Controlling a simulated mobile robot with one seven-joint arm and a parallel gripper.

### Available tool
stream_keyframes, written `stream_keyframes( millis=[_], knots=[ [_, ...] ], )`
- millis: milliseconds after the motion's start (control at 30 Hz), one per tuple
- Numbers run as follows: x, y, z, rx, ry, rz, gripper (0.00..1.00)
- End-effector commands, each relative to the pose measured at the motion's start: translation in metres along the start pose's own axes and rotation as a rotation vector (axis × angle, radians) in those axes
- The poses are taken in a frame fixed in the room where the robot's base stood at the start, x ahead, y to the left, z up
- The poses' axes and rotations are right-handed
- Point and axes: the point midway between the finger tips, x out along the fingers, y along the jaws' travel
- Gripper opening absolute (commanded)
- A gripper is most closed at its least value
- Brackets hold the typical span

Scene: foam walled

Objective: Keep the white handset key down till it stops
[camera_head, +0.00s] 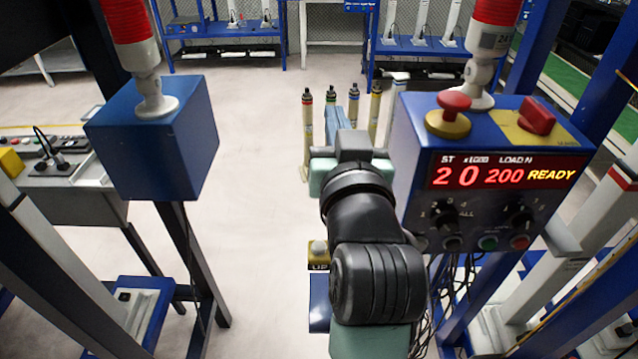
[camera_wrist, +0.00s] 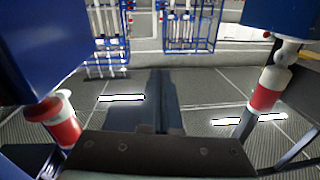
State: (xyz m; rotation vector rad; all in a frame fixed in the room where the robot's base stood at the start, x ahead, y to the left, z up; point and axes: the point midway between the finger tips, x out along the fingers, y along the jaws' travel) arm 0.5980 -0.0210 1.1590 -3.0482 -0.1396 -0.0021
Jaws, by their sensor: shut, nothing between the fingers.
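A small yellow handset (camera_head: 318,262) shows low in the middle of the head view, marked "UP", beside my forearm. A pale, whitish key (camera_head: 318,247) sits on its top; my arm hides part of the handset's right side. My gripper (camera_head: 338,115) is beyond and above the handset, pointing away from it, shut and empty. In the wrist view the shut fingers (camera_wrist: 159,78) stick out over open floor, touching nothing. The handset and key do not show in the wrist view. I cannot tell how far the key is pressed.
A blue control box (camera_head: 488,165) with a red display reading "20 200 READY" stands close to the right of my arm. A blue box (camera_head: 160,140) on a post stands left. Several upright cylinders (camera_head: 307,125) stand beyond my gripper.

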Motion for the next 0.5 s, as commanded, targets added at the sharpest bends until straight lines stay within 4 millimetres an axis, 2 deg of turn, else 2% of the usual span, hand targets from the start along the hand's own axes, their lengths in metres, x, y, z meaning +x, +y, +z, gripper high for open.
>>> stream_keyframes(
  millis=[33,267,500],
  knots=[
    [0.003,0.002,-0.015,0.015,-0.054,-0.001,0.00],
    [0.005,0.006,-0.004,0.087,-0.270,-0.022,0.00],
    [-0.011,0.005,0.004,0.179,-0.484,-0.050,0.00]
  ],
)
